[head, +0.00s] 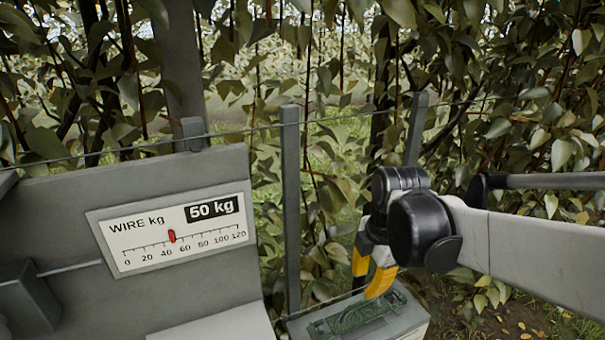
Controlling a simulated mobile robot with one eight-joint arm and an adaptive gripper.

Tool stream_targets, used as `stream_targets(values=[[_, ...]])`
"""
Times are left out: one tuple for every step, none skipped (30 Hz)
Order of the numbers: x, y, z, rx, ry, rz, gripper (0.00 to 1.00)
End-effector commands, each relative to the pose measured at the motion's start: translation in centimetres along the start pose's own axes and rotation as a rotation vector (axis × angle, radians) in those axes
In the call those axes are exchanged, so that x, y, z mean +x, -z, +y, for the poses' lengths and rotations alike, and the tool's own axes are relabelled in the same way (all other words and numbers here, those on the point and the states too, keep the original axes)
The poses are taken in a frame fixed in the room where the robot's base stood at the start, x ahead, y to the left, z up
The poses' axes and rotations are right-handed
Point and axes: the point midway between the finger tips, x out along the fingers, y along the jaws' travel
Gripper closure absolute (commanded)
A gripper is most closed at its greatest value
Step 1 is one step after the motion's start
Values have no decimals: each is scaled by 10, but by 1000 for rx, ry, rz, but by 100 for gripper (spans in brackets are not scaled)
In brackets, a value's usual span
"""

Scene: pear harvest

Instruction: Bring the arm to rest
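My arm reaches in from the right edge, and my gripper (366,286) hangs downward at its end. Its two yellow-tipped fingers stand apart, with a gap between them and nothing visible held there. The gripper is above a grey block (408,321) at the bottom of the view. A green slotted tool or fixture (357,313) lies on top of this block, just below the fingertips. I cannot tell whether the fingertips touch it.
A grey panel at left carries a gauge (172,236) labelled WIRE kg, with 50 kg shown and a red marker near 50. Grey posts (290,200) and a thin wire (250,129) cross the view. Dense leaves and branches stand behind.

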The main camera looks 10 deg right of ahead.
Motion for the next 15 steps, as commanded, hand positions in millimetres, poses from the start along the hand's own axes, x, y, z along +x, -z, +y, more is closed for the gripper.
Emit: stream_targets(values=[[-5, 2, -6, 68, -16, -5, 69], [-9, 2, -10, 130, -32, -9, 69], [-14, 4, -17, 228, -57, -14, 69], [-18, 5, -22, 312, -78, -15, 69], [-22, 6, -28, 404, -103, -15, 69], [-27, 7, -36, 536, -138, -11, 69], [-31, 8, -42, 638, -166, -4, 69], [-34, 10, -48, 739, -194, 5, 69], [-38, 11, -56, 873, -230, 23, 69], [-40, 12, -62, 971, -256, 39, 69], [-41, 13, -68, 1066, -280, 57, 69], [-43, 14, -75, 1185, -311, 84, 69], [-44, 15, -79, 1268, -332, 106, 69], [-44, 16, -83, 1345, -351, 128, 69], [-45, 16, -89, 1438, -372, 157, 69]])
